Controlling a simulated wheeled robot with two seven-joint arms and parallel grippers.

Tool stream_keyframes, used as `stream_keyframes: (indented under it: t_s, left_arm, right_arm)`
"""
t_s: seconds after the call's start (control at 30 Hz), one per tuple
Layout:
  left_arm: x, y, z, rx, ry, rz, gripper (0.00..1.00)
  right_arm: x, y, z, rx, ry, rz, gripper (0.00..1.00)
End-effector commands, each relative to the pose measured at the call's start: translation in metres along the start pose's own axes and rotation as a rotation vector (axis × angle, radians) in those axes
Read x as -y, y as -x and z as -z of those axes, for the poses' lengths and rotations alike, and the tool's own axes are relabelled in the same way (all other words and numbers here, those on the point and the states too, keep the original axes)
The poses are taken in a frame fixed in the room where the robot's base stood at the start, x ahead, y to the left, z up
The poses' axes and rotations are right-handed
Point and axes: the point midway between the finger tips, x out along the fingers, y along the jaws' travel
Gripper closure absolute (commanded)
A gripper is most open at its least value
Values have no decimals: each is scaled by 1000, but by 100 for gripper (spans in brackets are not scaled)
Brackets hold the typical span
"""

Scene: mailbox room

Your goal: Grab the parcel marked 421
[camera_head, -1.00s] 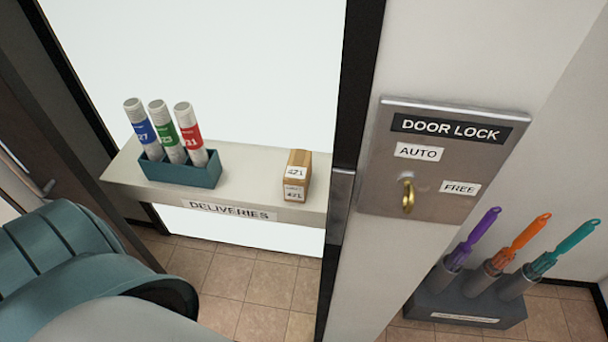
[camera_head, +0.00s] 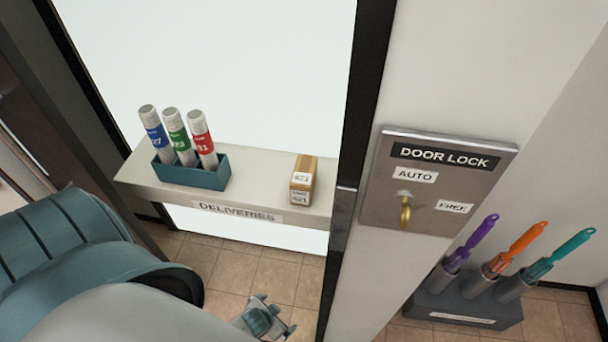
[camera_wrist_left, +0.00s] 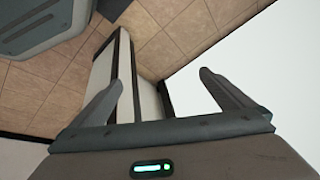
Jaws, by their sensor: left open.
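The parcel marked 421 (camera_head: 302,181) is a small brown box with white labels. It stands on the right part of the deliveries shelf (camera_head: 258,178) in the head view, and its number is blurred now. My left gripper (camera_head: 283,325) shows low in the head view, below the shelf and apart from the parcel. In the left wrist view its two fingers (camera_wrist_left: 160,98) are spread wide with nothing between them. The parcel is not seen in the wrist view. My right gripper is in neither view.
A teal holder (camera_head: 192,178) with blue, green and red banded tubes stands left of the parcel, with bare shelf between. Right of the dark door frame are the door lock panel (camera_head: 478,178) with a brass key (camera_head: 405,212) and a dark stand (camera_head: 450,303) with coloured-handled tools.

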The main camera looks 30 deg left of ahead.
Motion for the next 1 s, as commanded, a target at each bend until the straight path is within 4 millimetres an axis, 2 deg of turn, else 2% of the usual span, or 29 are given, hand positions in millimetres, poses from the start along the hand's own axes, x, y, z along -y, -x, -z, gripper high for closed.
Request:
stream_keyframes:
  t_s: [0.03, 0.2, 0.3, 0.57, 0.7, 0.9, 1.0]
  left_arm:
    - [12, 24, 35, -43, 4, 18, 0]
    - [42, 92, 125, -163, 33, 76, 0]
    - [55, 128, 163, -220, 50, 103, 0]
    - [85, 212, 240, -369, 90, 163, 0]
    - [107, 255, 288, -503, 107, 200, 0]
    - [134, 304, 362, -757, 94, 225, 0]
    - [142, 323, 394, -879, 66, 214, 0]
  right_arm:
    - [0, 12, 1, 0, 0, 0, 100]
    - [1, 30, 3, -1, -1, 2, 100]
    - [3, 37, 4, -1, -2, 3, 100]
    - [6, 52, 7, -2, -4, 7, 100]
    - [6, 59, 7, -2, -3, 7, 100]
    - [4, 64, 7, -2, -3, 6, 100]
    - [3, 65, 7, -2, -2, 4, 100]
